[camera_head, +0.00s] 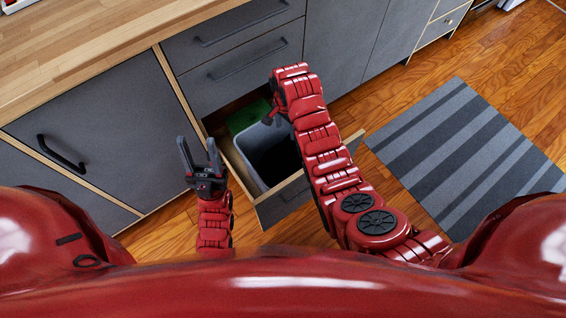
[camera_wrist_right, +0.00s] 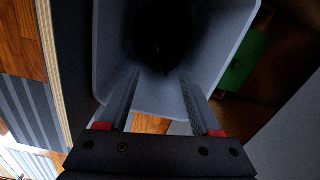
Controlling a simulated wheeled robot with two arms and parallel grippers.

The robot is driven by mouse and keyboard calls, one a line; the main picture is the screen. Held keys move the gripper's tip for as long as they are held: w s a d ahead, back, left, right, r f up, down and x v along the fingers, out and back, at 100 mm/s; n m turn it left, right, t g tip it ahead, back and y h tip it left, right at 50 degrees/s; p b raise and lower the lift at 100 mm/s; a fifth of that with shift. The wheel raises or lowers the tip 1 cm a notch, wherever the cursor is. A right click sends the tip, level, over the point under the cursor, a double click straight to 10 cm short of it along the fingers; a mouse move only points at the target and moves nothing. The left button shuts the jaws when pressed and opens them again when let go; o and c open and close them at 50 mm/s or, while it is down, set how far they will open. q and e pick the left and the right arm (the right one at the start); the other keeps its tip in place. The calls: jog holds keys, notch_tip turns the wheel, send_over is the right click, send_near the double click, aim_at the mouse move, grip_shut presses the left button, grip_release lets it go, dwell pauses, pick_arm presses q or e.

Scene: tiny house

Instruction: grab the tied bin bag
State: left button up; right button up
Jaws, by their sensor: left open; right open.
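A grey bin (camera_head: 240,158) stands in the pulled-out lower drawer, and its pale inner wall fills much of the right wrist view (camera_wrist_right: 215,45). A very dark shape (camera_wrist_right: 165,35) lies deep inside it, probably the bin bag; its knot cannot be made out. My right gripper (camera_wrist_right: 160,80) is open, with its two fingers reaching over the bin's opening toward the dark shape and nothing between them. In the head view it is partly hidden by my right arm. My left gripper (camera_head: 199,148) is open and empty, left of the drawer, pointing toward the cabinets.
The open drawer (camera_head: 275,205) juts out from grey cabinets under a wooden worktop (camera_head: 90,45). A green item (camera_head: 246,117) lies behind the bin in the drawer. A striped grey rug (camera_head: 460,150) lies on the wooden floor to the right, where the floor is clear.

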notch_tip(320, 180, down, 10)
jog(key=shift+r+b, duration=0.2)
jog(key=shift+b, duration=0.45)
jog(key=shift+w+a+f, duration=0.1)
jog(key=shift+f, duration=0.4)
notch_tip(320, 180, down, 4)
jog(key=b, duration=0.3)
jog(key=shift+a+f, duration=0.1)
jog(key=shift+f, duration=0.05)
grip_shut()
dwell(0.5)
